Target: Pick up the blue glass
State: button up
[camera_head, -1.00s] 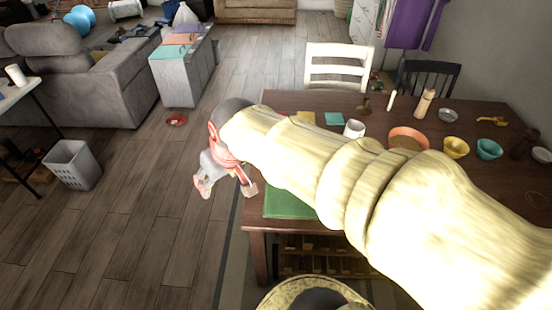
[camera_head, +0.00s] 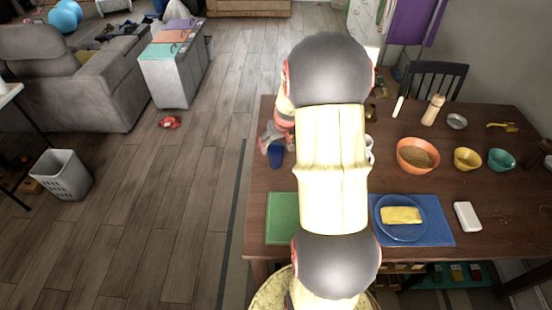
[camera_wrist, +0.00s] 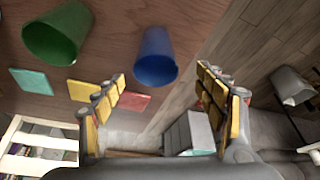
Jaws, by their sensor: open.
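The blue glass (camera_head: 276,157) stands near the left edge of the dark wooden table (camera_head: 268,178), partly covered by my gripper in the head view. My gripper (camera_head: 277,144) is at the glass, with my arm stretched over the table. In the wrist view the blue glass (camera_wrist: 156,58) lies ahead of my open gripper (camera_wrist: 161,84), roughly midway between the fingers. The fingers appear empty; whether they touch the glass cannot be told. A green glass (camera_wrist: 58,36) stands to its left in the wrist view.
A green mat (camera_head: 282,220) lies at the table's near left. A blue plate (camera_head: 382,222) with yellow food, an orange bowl (camera_head: 405,158), a yellow bowl (camera_head: 467,159) and a teal bowl (camera_head: 501,160) stand on the right.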

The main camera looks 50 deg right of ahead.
aim_at(276, 149)
jog(key=x, duration=0.2)
jog(key=b+x, duration=0.1)
jog(key=x, duration=0.1)
jog(key=b+x, duration=0.1)
jog(key=x, duration=0.1)
jog(key=shift+d, duration=0.35)
jog(key=shift+c, duration=1)
jog(key=c, duration=1.5)
jog(key=shift+c, duration=0.5)
